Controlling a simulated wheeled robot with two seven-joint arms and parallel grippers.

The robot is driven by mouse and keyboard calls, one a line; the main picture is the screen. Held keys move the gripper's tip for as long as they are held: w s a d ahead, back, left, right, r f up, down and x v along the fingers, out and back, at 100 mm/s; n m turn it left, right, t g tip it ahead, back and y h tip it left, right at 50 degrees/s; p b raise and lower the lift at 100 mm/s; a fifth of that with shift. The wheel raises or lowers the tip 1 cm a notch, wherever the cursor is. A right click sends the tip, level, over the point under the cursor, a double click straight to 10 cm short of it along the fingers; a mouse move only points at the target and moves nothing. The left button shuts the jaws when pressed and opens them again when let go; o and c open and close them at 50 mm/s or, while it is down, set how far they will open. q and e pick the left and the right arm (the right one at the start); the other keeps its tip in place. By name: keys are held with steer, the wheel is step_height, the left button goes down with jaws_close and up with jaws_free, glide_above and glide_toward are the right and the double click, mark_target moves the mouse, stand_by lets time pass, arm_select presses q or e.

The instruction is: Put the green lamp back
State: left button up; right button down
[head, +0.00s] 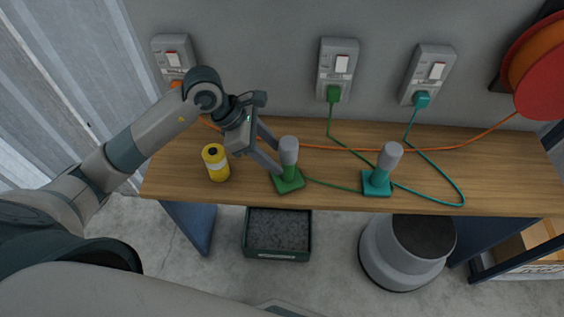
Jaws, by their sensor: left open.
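The green lamp (288,183) stands upright near the front edge of the wooden bench. It has a green square base and a grey head, and a green cord runs from it to a plug (333,94) in the middle wall socket. A similar teal lamp (378,182) stands to its right, its cord leading to the right socket. My left gripper (279,158) is open, with its fingers reaching down from the left to the green lamp's stem. I cannot tell whether the fingers touch it. My right gripper is not in view.
An orange cord (430,149) crosses the bench to a red reel (545,70). Below are a dark bin (278,255) and a grey round container (385,265). The bench's right end is clear.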

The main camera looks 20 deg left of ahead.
arm_select(q)
steer(key=v, duration=0.5)
steer(key=shift+a+r+b, duration=0.1)
steer(key=shift+r+b, duration=0.05)
steer(key=shift+b, duration=0.15)
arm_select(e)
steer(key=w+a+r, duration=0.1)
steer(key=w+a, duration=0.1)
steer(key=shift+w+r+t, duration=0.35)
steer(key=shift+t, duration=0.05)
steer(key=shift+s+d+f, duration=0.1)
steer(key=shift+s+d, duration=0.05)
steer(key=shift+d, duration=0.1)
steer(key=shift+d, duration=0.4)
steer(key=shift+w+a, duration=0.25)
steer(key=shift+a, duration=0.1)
